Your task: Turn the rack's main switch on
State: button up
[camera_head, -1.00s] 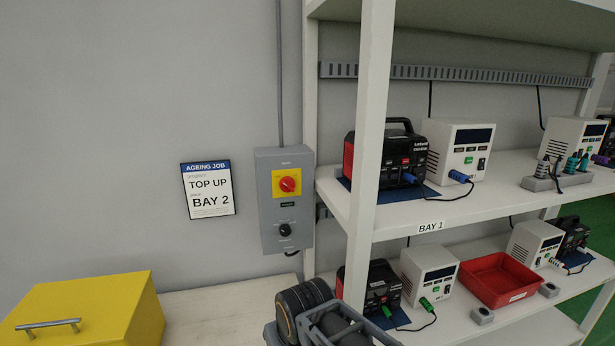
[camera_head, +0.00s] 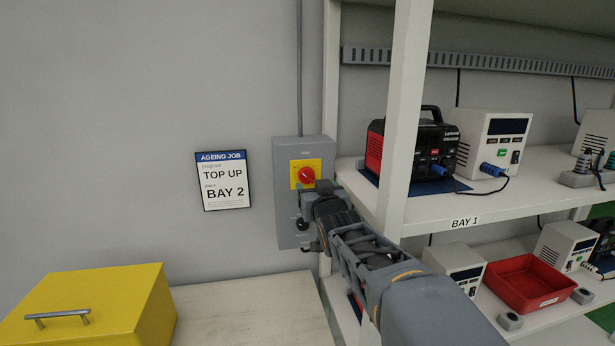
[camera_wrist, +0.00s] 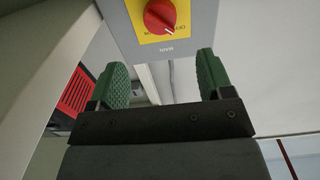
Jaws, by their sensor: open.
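The main switch is a red rotary knob (camera_head: 306,175) on a yellow plate, high on a grey switch box (camera_head: 288,210) on the wall beside the rack. In the wrist view the red knob (camera_wrist: 160,16) is at the top, with a white mark towards its lower right. My gripper (camera_head: 308,192) is raised in front of the box, just below the knob. In the wrist view its green-padded fingers (camera_wrist: 160,80) are wide apart with nothing between them. The knob lies beyond the fingertips, apart from them. A black lower knob (camera_head: 301,224) is partly hidden by my gripper.
The white rack post (camera_head: 405,120) stands close to the right of the box. Shelves hold a black and red unit (camera_head: 412,145), a white supply (camera_head: 493,140) and a red tray (camera_head: 530,283). A yellow box (camera_head: 90,305) stands lower left. A job notice (camera_head: 223,181) hangs left.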

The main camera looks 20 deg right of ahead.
aim_at(308, 177)
jog(key=p+x, duration=0.2)
jog(key=x, duration=0.7)
jog(key=shift+w, duration=0.1)
jog(key=c, duration=0.9)
